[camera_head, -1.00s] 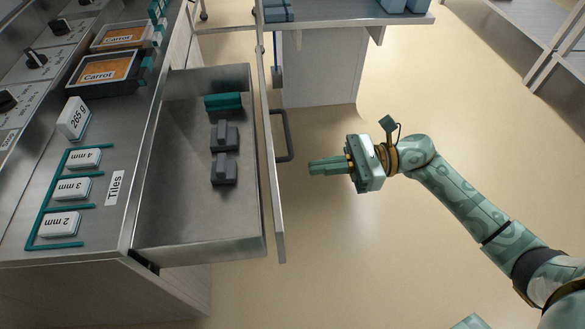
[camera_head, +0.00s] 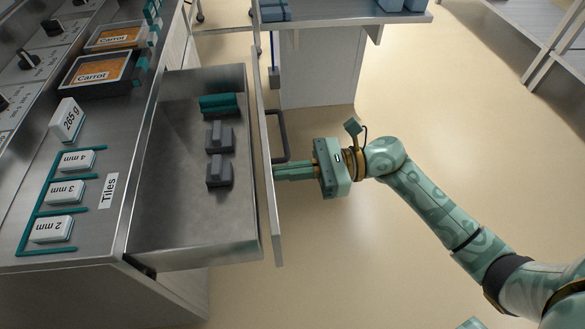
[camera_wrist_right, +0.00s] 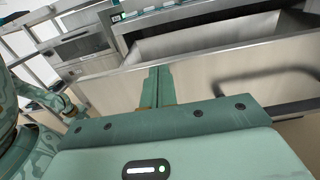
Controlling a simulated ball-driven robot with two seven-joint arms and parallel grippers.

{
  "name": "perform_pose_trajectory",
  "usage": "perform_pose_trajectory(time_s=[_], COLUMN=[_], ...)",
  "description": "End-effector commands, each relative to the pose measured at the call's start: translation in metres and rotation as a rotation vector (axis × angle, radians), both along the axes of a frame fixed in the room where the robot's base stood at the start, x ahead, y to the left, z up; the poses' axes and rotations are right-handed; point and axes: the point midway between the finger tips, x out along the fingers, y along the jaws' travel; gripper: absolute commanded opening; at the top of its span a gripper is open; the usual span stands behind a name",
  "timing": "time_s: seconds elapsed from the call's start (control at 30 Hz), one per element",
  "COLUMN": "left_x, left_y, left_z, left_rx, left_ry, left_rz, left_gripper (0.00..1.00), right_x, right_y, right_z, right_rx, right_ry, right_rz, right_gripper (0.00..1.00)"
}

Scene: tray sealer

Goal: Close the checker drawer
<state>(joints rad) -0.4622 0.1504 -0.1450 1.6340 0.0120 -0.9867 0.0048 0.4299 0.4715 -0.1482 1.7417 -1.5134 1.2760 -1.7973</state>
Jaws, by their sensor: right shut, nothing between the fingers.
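The checker drawer (camera_head: 190,225) is pulled out of the steel counter and stands open in the head view. It holds a green block (camera_head: 218,103) and two grey blocks (camera_head: 219,170). Its front panel (camera_head: 265,190) faces right and bears a dark bar handle (camera_head: 282,140). My right gripper (camera_head: 278,172) is shut and empty, with its fingertips at the outer face of the front panel, just below the handle in the picture. In the right wrist view the shut fingers (camera_wrist_right: 157,85) point at the panel (camera_wrist_right: 120,90), beside the handle (camera_wrist_right: 265,72). Whether they touch is unclear.
The counter top carries white tiles (camera_head: 65,192) in a green rack, a 265 g block (camera_head: 67,120) and carrot trays (camera_head: 97,75). A steel table (camera_head: 340,15) stands at the back. The floor to the right is clear.

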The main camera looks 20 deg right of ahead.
Motion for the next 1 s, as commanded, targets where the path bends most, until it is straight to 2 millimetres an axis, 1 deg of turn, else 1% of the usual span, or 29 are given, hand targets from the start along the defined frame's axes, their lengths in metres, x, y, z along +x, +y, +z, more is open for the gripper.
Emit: perform_pose_trajectory(time_s=[0.17, 0.27, 0.4, 0.63, 0.7, 0.9, 1.0], left_x=[0.002, 0.007, 0.015, 0.018, 0.025, 0.04, 0.046], left_y=[0.0, 0.0, 0.0, 0.002, 0.004, 0.005, 0.005], left_z=[0.001, 0.003, 0.007, 0.015, 0.021, 0.033, 0.038], left_rx=[0.003, 0.008, 0.011, 0.026, 0.034, 0.048, 0.055], left_ry=[0.001, -0.004, -0.015, -0.01, -0.022, -0.04, -0.046], left_rz=[-0.004, -0.009, -0.014, -0.025, -0.031, -0.045, -0.05], left_gripper=[0.41, 0.41, 0.41, 0.41, 0.41, 0.41, 0.41], right_x=[0.007, 0.013, 0.023, 0.041, 0.046, 0.058, 0.062], right_y=[0.025, 0.046, 0.082, 0.143, 0.161, 0.202, 0.217], right_z=[0.0, 0.0, 0.0, 0.0, 0.0, 0.0, 0.0], right_rx=[0.003, 0.003, 0.002, 0.003, 0.002, 0.002, 0.002], right_ry=[-0.002, -0.002, -0.004, -0.002, -0.002, -0.002, -0.001], right_rz=[0.003, 0.003, 0.003, 0.004, 0.003, 0.003, 0.002], right_gripper=[0.0, 0.0, 0.0, 0.0, 0.0, 0.0, 0.0])
